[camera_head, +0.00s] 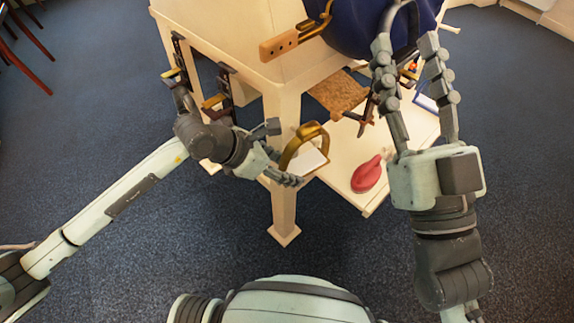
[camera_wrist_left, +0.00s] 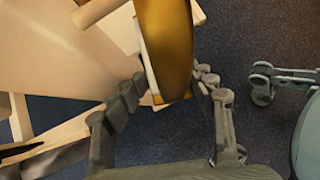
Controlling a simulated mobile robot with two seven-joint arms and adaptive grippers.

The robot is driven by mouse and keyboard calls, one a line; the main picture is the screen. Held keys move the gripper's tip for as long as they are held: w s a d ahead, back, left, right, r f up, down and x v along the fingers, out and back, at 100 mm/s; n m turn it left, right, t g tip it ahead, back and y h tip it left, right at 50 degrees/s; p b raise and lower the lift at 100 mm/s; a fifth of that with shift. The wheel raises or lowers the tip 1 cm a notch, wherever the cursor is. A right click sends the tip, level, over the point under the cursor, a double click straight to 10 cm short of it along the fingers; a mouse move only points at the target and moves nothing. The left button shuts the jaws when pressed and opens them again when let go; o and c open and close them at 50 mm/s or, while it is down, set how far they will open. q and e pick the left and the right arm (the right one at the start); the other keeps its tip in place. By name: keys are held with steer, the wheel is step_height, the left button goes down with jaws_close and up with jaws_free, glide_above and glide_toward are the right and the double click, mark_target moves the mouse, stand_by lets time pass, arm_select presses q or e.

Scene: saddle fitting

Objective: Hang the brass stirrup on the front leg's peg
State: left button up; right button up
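The brass stirrup (camera_head: 313,129) is an arched ring with a flat foot end, in front of the table's front leg (camera_head: 284,205) and the lower shelf. I cannot tell whether it rests on the shelf. My left gripper (camera_head: 281,153) is at its left side, fingers spread, one above the other. In the left wrist view, the stirrup (camera_wrist_left: 167,45) lies between the two fingertips of my left gripper (camera_wrist_left: 172,82); firm contact is not clear. My right gripper (camera_head: 407,45) is open in front of the blue saddle (camera_head: 352,28). The leg's peg is not clearly visible.
A red pear-shaped object (camera_head: 367,174) lies on the cream lower shelf (camera_head: 405,143). A brown mat (camera_head: 338,93) is behind the stirrup. A wooden bar (camera_head: 279,46) juts from the table top (camera_head: 225,35). Dark clamp-like brackets (camera_head: 222,90) stand at left. The blue floor in front is clear.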

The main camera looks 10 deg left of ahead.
arm_select(q)
steer(key=shift+w+a, duration=0.1)
stand_by(0.4)
steer(key=v, duration=0.8)
steer(key=shift+r, duration=0.1)
